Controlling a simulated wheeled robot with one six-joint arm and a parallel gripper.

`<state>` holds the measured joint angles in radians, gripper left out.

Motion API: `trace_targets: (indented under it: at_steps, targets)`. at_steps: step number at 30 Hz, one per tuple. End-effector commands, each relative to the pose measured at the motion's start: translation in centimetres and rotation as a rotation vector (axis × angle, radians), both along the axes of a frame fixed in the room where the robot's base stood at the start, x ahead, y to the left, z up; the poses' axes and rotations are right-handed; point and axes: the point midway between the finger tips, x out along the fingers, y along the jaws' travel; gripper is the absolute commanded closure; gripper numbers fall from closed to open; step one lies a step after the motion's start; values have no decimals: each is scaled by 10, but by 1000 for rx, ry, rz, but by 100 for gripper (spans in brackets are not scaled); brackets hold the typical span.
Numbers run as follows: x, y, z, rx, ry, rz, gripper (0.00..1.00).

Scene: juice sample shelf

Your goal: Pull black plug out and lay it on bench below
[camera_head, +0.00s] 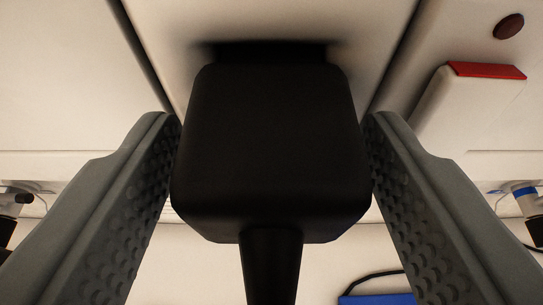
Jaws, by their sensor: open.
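The black plug (270,145) is large in the middle of the view, with its far end against the pale panel (290,22). A thick black stem or cable (271,265) comes out of its near lower side. My gripper (272,135) is open, with one grey textured finger on each side of the plug. The fingertips are close to the plug's left and right sides; I cannot tell whether they touch it. The plug hides whatever is directly behind it. The bench surface is not clearly recognisable in this view.
A white block with a red top (482,72) juts out at the right, near a dark red round button (508,26). White fittings with black parts stand at the left edge (12,205) and right edge (525,200). A blue object (377,299) with a black cord lies at the bottom.

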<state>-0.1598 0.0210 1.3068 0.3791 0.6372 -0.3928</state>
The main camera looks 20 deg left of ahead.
Motion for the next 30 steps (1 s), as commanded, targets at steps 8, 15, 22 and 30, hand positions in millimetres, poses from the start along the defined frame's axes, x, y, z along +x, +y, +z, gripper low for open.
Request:
trace_targets:
  at_steps: [8, 15, 22, 30]
  targets:
    - [0, 0, 0, 0, 0, 0, 75]
    - [-1, 0, 0, 0, -1, 0, 90]
    - [-3, -1, 1, 0, -1, 0, 90]
    - [-6, -3, 1, 1, -1, 0, 90]
